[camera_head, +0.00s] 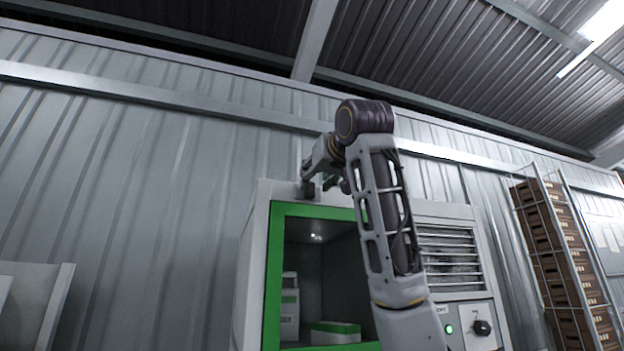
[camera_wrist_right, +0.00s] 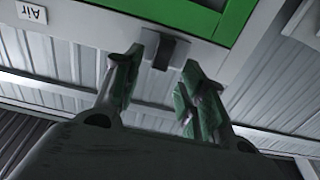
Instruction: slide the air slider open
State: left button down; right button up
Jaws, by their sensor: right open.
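The air slider shows in the right wrist view as a small dark block (camera_wrist_right: 167,50) on the pale cabinet frame beside the green border. An "Air" label (camera_wrist_right: 32,11) is upside down on the same frame, to its left. My right gripper (camera_wrist_right: 163,62) is open, with one finger on each side of the block and the fingertips close to it. I cannot tell whether they touch it. In the head view my right gripper (camera_head: 318,186) is at the top edge of the cabinet (camera_head: 253,237), and the slider cannot be made out there. My left gripper is out of view.
The cabinet has a green-framed opening (camera_head: 273,280) with white-and-green boxes (camera_head: 335,331) inside. To its right are a vent grille (camera_head: 450,255), a green light and a black knob (camera_head: 481,327). A rack of brown crates (camera_head: 560,255) stands far right.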

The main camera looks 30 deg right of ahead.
aim_at(312, 183)
jog(key=shift+p+x, duration=0.5)
jog(key=shift+x, duration=1.4)
grip_shut()
